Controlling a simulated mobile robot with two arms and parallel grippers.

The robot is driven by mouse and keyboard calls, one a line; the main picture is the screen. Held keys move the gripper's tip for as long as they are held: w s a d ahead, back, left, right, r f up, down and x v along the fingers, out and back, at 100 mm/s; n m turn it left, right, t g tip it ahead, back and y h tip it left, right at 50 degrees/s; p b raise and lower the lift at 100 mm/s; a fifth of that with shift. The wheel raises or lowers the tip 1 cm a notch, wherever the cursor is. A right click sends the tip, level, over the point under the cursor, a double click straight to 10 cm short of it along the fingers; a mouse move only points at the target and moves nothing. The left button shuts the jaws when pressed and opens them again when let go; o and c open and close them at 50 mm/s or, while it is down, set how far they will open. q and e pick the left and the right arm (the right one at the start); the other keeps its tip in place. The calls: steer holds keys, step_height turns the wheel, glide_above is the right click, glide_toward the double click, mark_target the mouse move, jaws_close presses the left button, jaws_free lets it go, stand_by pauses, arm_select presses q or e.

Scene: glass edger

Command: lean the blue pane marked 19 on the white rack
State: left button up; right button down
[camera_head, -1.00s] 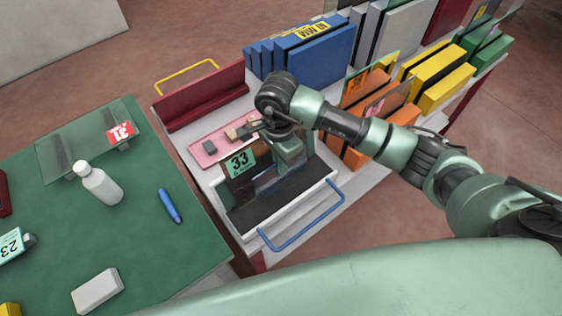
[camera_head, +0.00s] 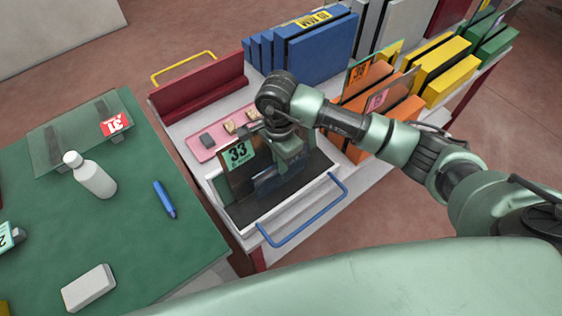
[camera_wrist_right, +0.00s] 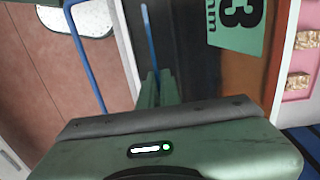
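My right gripper (camera_head: 284,158) points down over the white rack (camera_head: 331,186), which has a dark base and a blue handle at its front. The gripper is shut on a see-through blue pane (camera_head: 278,182); no number shows on its visible part. In the right wrist view, the pane's blue edge (camera_wrist_right: 151,38) runs up from between the fingers (camera_wrist_right: 156,88). The pane is low over the dark base; I cannot tell whether it touches. Another pane with a teal label 33 (camera_head: 238,152) stands beside it on the rack. My left gripper is out of view.
A pink tray (camera_head: 203,150) with small blocks lies behind the rack, and a red rack (camera_head: 198,95) stands farther back. Blue (camera_head: 322,52), orange (camera_head: 345,142) and yellow (camera_head: 440,72) slotted racks stand beyond. The green table (camera_head: 120,220) at left holds a bottle (camera_head: 94,178).

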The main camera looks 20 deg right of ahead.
steer(key=shift+f+b, duration=0.45)
steer(key=shift+b, duration=0.1)
steer(key=c, duration=1.6)
jaws_free()
steer(key=shift+o, duration=0.2)
step_height(320, 180, up, 8)
steer(key=b, duration=0.1)
steer(key=shift+w, duration=0.2)
steer(key=shift+a, duration=0.1)
